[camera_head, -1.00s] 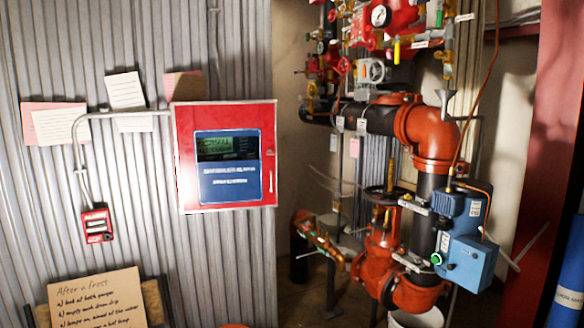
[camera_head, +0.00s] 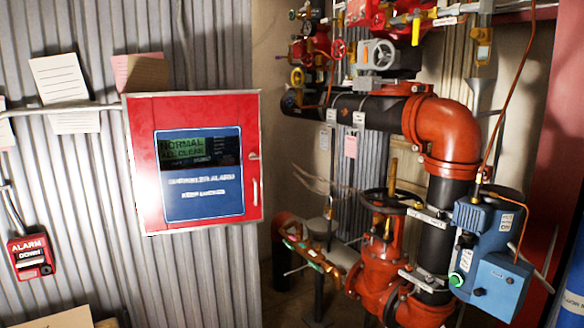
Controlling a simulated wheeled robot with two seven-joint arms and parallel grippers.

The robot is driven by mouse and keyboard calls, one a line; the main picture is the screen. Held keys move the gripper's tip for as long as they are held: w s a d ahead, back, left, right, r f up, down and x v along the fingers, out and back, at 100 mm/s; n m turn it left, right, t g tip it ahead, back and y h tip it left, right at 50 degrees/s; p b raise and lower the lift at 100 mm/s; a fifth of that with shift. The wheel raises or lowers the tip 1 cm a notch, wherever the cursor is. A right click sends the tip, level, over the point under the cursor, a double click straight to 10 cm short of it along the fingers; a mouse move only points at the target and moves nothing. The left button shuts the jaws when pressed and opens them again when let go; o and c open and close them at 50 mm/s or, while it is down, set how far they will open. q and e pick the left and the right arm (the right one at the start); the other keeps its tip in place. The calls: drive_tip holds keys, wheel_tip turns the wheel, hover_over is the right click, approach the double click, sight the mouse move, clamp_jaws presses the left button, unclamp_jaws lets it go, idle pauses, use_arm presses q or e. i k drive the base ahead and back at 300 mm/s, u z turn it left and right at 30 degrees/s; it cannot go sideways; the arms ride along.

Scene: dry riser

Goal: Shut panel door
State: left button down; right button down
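The red alarm panel (camera_head: 195,215) hangs on the corrugated wall, left of centre in the head view. Its front door (camera_head: 250,120) is red with a window onto a blue face (camera_head: 203,195) and a green display (camera_head: 182,149) reading "NORMAL" and "ALL CLEAR". A small handle (camera_head: 255,190) and a latch (camera_head: 253,156) show near the door's right edge. The door looks close to the box; I cannot tell whether a small gap remains. Neither gripper shows in this view.
Orange and black riser pipes (camera_head: 448,125) with valves and a blue box (camera_head: 485,255) fill the right side. A red alarm box (camera_head: 30,257) is on the wall at lower left. Paper notes (camera_head: 66,85) hang left of the panel.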

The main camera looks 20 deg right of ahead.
sight(169, 202)
drive_tip(key=u, duration=0.3)
drive_tip(key=i, duration=0.8)
drive_tip(key=u, duration=0.5)
